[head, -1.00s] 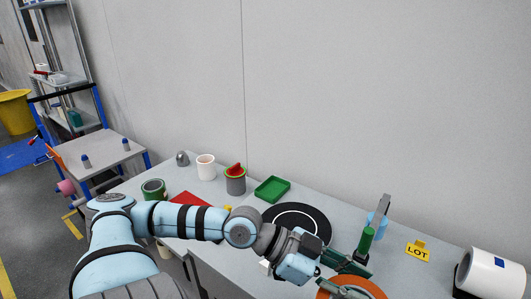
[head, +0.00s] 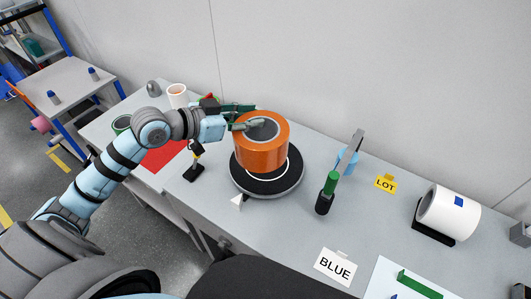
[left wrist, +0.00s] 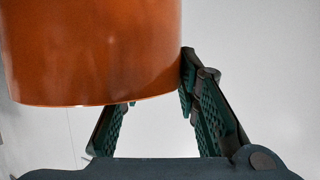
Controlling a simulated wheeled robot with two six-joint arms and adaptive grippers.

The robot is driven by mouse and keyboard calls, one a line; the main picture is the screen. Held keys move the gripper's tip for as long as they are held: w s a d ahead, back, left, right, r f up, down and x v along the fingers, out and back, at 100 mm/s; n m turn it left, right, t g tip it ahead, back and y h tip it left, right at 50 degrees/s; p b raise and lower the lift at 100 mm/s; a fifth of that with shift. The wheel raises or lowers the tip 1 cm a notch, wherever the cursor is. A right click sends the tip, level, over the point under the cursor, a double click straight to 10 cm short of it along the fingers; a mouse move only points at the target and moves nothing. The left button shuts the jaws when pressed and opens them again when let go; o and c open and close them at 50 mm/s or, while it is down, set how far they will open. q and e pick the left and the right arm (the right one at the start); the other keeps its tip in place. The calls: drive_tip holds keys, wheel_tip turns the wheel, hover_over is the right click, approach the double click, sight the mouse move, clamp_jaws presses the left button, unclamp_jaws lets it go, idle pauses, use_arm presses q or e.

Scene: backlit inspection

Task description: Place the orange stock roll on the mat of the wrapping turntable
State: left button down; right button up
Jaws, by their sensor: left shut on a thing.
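The orange stock roll (head: 262,154) is upright, with its grey hollow core facing up, over the wrapping turntable's black mat (head: 265,185) with a white ring. My left gripper (head: 257,116) is shut on the roll's wall at its upper rim, from the left. In the left wrist view the orange roll (left wrist: 95,50) fills the upper left, with the green gripper fingers (left wrist: 160,85) at its lower right edge. The roll hides much of the mat. I cannot tell whether its underside touches the mat. My right gripper is not in view.
A dark stand with a green top (head: 327,192) is right of the turntable, before a light blue holder (head: 346,160). A yellow LOT sign (head: 385,183), a white roll (head: 448,213) and a BLUE card (head: 335,267) are farther right. A small black stand (head: 194,172) is left.

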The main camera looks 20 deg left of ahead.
use_arm(q)
drive_tip(key=w+a+r+n+t+y+p, duration=0.2)
drive_tip(key=w+a+r+n+y+p, duration=0.15)
drive_tip(key=w, duration=0.45)
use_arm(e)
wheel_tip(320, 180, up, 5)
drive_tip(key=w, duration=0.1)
use_arm(q)
drive_tip(key=shift+n+y, duration=0.35)
drive_tip(key=shift+y, duration=0.1)
drive_tip(key=f+b, duration=0.1)
drive_tip(key=f, duration=0.5)
drive_tip(key=f+b, duration=0.2)
drive_tip(key=f, duration=0.4)
drive_tip(key=f+b, duration=0.1)
drive_tip(key=f, duration=0.5)
drive_tip(key=shift+s+d+f, duration=0.2)
drive_tip(key=shift+s+f, duration=0.05)
drive_tip(key=shift+f, duration=0.15)
drive_tip(key=shift+f+b, duration=0.25)
drive_tip(key=shift+b, duration=0.05)
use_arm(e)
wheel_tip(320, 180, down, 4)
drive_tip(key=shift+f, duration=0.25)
